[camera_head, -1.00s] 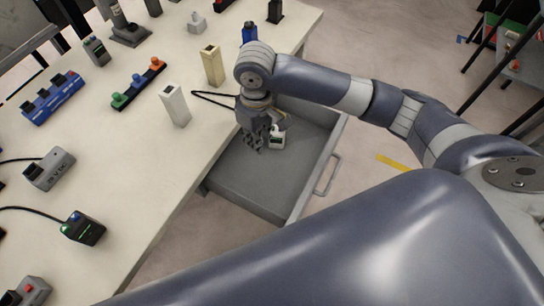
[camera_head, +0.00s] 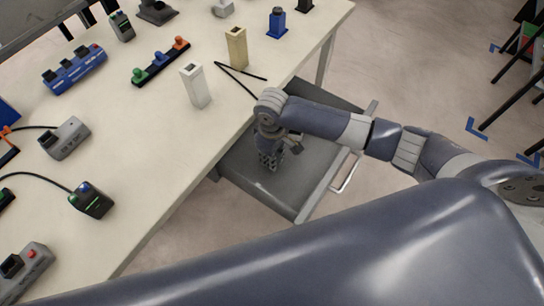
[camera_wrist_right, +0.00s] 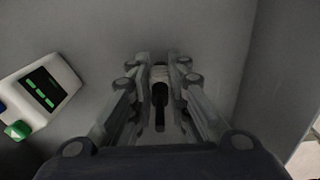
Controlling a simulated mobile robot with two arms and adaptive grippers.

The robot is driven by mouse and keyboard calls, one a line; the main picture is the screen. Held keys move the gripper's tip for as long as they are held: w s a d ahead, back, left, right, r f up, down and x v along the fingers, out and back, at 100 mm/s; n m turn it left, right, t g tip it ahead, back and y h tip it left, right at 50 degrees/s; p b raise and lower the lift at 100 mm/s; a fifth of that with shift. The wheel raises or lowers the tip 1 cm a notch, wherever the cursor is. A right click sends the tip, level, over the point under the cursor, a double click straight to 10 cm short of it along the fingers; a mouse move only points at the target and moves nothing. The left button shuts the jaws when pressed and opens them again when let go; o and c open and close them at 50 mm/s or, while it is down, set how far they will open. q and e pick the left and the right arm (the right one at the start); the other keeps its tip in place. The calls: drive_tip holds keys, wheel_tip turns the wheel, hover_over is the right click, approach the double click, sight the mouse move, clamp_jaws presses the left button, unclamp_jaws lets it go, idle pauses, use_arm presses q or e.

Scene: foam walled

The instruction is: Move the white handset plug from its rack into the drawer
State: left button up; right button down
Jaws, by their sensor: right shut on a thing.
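My right gripper (camera_head: 268,164) points down inside the open grey drawer (camera_head: 290,188). The right wrist view shows its fingers (camera_wrist_right: 160,80) closed around a small dark-and-pale piece, which looks like the white handset plug (camera_wrist_right: 160,92); the fingers hide much of it. A white rack post (camera_head: 196,86) stands on the table with a dark, empty-looking opening on top. A white device with a dark screen and green bars (camera_wrist_right: 43,93) is left of the fingers in the right wrist view, against the drawer's grey surface. My left gripper is not in view.
The cream table (camera_head: 150,120) borders the drawer. A tan post (camera_head: 236,48), a blue post (camera_head: 277,22) and a black angled wire (camera_head: 240,73) are near the table edge. A black corded box (camera_head: 91,200) stands farther left. The drawer handle (camera_head: 346,174) faces open floor.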

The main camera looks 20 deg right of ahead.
drive_tip(key=shift+f, duration=0.15)
drive_tip(key=c, duration=1.5)
unclamp_jaws()
drive_tip(key=shift+c, duration=0.2)
wheel_tip(320, 180, up, 12)
drive_tip(key=shift+r+p, duration=0.15)
drive_tip(key=shift+p, duration=0.35)
